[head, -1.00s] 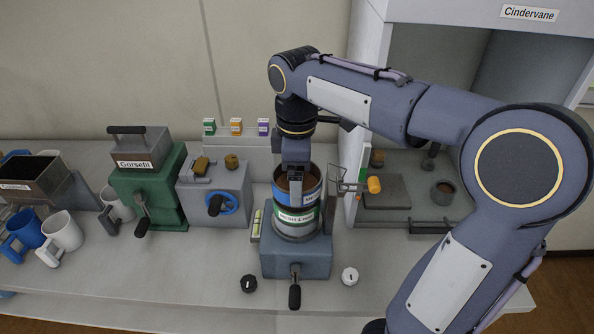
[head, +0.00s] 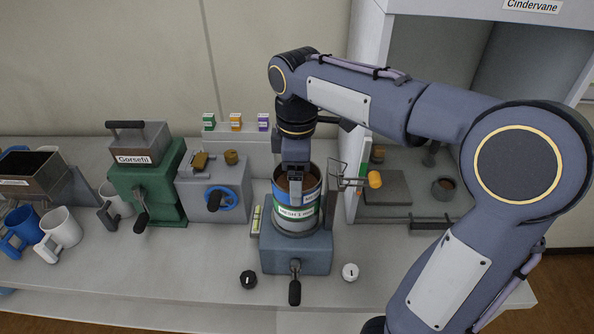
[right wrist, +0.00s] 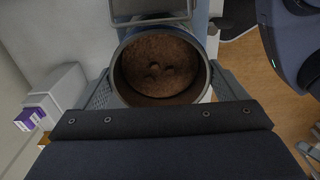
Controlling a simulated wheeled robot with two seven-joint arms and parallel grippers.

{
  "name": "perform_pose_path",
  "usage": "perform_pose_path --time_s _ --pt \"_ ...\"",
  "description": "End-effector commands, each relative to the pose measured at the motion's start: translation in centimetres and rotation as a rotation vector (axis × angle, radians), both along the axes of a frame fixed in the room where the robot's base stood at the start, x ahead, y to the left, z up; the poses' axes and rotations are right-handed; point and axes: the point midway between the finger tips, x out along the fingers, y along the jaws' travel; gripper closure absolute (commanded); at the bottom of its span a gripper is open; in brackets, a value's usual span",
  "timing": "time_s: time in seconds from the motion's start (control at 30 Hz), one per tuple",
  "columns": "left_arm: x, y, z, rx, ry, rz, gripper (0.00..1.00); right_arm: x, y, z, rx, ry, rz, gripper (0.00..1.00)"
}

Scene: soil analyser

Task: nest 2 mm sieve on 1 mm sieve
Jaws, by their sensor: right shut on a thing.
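The upper sieve (head: 290,197), a round can with a blue band and brown soil inside, is directly above the green-banded lower sieve (head: 297,213), whose white label faces front. I cannot tell whether the upper one is fully seated. The lower sieve stands upright on a blue-grey base (head: 295,258) with a front crank. My right gripper (head: 296,180) reaches down from above and is shut on the upper sieve. In the right wrist view its fingers flank the sieve's rim (right wrist: 117,75), with soil inside. My left gripper is not in view.
A wire holder with an orange knob (head: 374,180) is close right of the sieves. A grey device with a blue wheel (head: 222,198) and a green Gorsehl machine (head: 160,195) stand left. Black (head: 248,280) and white (head: 350,272) knobs flank the base.

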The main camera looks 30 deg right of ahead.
Motion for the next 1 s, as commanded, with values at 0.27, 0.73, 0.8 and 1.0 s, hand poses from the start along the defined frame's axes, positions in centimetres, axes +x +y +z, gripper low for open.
perform_pose_path --time_s 0.27,0.73,0.8,1.0 --pt "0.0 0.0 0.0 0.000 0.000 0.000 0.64 0.0 0.0 0.0 0.000 0.001 0.000 0.00" --pt "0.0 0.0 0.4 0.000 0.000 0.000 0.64 0.1 0.0 6.1 0.000 -0.002 0.000 0.00" --pt "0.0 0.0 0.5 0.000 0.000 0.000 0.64 0.1 0.0 6.9 0.000 -0.001 -0.001 0.00" --pt "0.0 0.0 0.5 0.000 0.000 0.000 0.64 0.0 0.0 7.8 0.000 0.001 0.000 0.00"
